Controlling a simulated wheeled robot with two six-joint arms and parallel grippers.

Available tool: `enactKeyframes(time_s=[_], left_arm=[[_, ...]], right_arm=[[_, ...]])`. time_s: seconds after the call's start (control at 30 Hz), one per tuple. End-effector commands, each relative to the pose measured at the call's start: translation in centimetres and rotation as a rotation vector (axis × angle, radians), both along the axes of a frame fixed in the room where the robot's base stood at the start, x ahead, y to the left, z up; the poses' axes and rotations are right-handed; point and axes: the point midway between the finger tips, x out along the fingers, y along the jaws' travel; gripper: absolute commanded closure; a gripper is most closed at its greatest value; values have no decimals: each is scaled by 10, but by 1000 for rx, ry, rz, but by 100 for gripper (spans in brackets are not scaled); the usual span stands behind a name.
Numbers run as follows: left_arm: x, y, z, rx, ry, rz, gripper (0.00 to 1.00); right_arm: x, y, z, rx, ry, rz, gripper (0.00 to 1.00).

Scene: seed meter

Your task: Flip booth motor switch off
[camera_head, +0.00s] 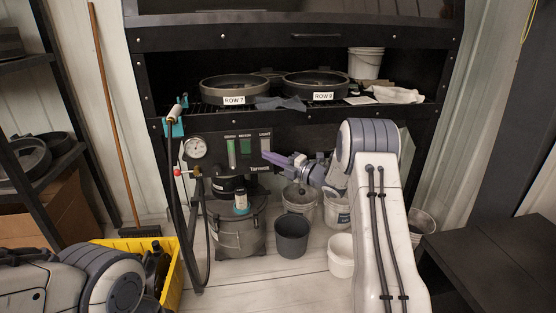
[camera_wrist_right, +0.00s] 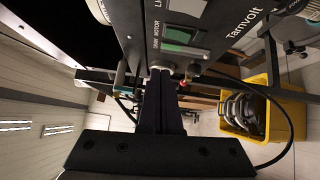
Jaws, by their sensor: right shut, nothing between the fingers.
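The dark control panel (camera_head: 215,140) on the booth front carries a row of switches. The motor switch (camera_head: 245,146) shows green under its label. It also shows in the right wrist view (camera_wrist_right: 184,50), lit green beside the word MOTOR. My right gripper (camera_head: 266,155) reaches in from the right, its fingers shut and empty, pointing left in front of the panel below the light switch (camera_head: 266,142). In the right wrist view its fingertips (camera_wrist_right: 161,72) are close to the motor switch; I cannot tell whether they touch the panel. My left arm shows at lower left, its gripper out of frame.
A round gauge (camera_head: 195,147) and a hanging hose (camera_head: 172,200) are left of the switches. A grey canister (camera_head: 238,235) and several buckets stand below. A yellow crate (camera_head: 174,285) is at lower left. Trays marked ROW 7 (camera_head: 234,90) and ROW 9 (camera_head: 315,85) sit on the shelf above.

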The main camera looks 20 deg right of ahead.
Motion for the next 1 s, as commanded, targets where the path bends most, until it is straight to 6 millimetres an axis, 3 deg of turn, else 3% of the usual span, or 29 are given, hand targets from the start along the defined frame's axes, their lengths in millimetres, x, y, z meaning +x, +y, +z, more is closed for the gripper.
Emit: enactKeyframes(time_s=[0.23,0.77,0.87,1.0], left_arm=[[0,0,0,0,0,0,50],[0,0,0,0,0,0,50],[0,0,0,0,0,0,50],[0,0,0,0,0,0,50]], right_arm=[[-22,-14,2,0,1,0,100],[-23,-14,2,1,2,1,100],[-19,-3,6,6,30,-11,100],[-6,40,19,55,180,-88,100]])
